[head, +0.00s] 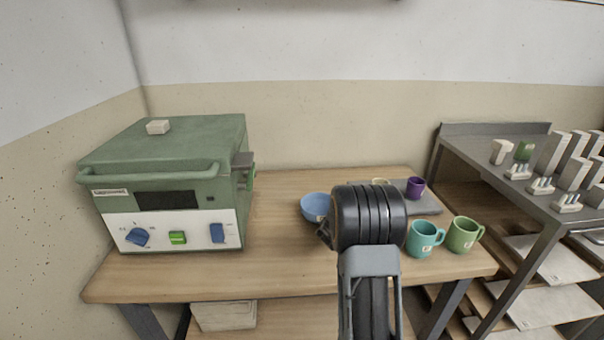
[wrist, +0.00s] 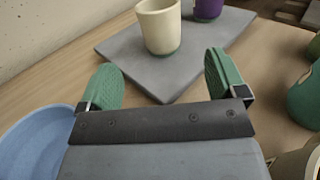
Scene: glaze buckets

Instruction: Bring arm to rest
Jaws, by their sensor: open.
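My arm reaches out over the wooden table (head: 275,255) in the head view, and its black wrist joint hides most of what lies behind it. My gripper (wrist: 168,80) shows in the wrist view with its two green fingers wide apart and nothing between them. The fingers point toward a grey slab (wrist: 120,48). A cream cup with a green base (wrist: 160,27) stands upright on the slab, ahead of the fingers and apart from them. A purple cup (wrist: 208,8) stands farther back on the slab.
A blue bowl (head: 316,206) sits left of my arm. A teal mug (head: 423,238) and a green mug (head: 463,234) stand to its right. A green kiln (head: 170,180) fills the table's left end. A grey metal table (head: 500,170) with several small blocks stands at the right.

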